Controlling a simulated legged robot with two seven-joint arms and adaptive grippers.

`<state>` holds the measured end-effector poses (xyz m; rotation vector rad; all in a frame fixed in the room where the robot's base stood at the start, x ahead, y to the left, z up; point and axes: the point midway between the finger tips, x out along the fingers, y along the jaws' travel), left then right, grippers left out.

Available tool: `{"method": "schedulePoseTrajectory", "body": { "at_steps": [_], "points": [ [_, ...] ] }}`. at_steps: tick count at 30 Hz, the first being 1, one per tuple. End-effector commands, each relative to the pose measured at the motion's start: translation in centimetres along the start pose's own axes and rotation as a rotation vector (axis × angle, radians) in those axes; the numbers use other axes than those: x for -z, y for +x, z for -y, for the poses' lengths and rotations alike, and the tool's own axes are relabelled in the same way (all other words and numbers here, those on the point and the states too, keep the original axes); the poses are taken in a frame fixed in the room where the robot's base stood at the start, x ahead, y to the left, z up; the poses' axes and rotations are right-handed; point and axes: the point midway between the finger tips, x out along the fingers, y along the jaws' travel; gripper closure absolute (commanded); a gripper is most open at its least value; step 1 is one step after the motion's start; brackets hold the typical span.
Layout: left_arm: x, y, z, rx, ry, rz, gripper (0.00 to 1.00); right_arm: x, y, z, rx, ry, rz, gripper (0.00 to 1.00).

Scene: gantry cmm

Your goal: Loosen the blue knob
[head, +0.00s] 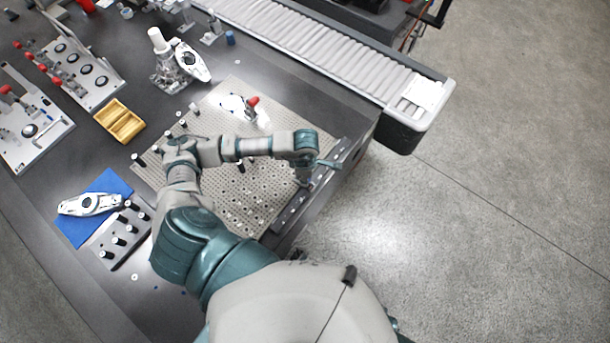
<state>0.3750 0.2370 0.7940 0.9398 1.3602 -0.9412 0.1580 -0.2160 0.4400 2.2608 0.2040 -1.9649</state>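One arm of mine, which I take as the left, reaches up over the perforated plate (225,195) and bends right. Its wrist and gripper (318,166) are above the rail (322,188) along the plate's right edge. The gripper is small and seen from above, so its finger opening and any contact are unclear. A small blue cylinder (230,38) stands at the back of the table near the conveyor, well away from the gripper. I cannot tell whether it is the blue knob. No other clear blue knob shows; the arm may hide one. My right gripper is out of view.
A red-tipped clamp (252,105) stands on the plate. A yellow tray (120,121), a blue mat (84,232) with a white part, and a block with black knobs (118,240) lie left. A roller conveyor (310,45) runs behind. Open floor is right.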

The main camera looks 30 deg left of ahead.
Motion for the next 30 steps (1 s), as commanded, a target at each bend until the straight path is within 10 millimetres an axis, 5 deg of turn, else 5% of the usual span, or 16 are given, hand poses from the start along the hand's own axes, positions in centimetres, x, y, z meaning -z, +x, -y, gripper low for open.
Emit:
{"method": "schedulePoseTrajectory", "body": {
  "at_steps": [12,30],
  "points": [
    [-0.36,0.06,0.11,0.002,-0.239,0.009,1.00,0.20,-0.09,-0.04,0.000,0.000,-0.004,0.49],
    [-0.37,0.03,0.19,0.003,-0.293,0.008,1.00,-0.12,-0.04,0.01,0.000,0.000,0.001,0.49]
  ]
}}
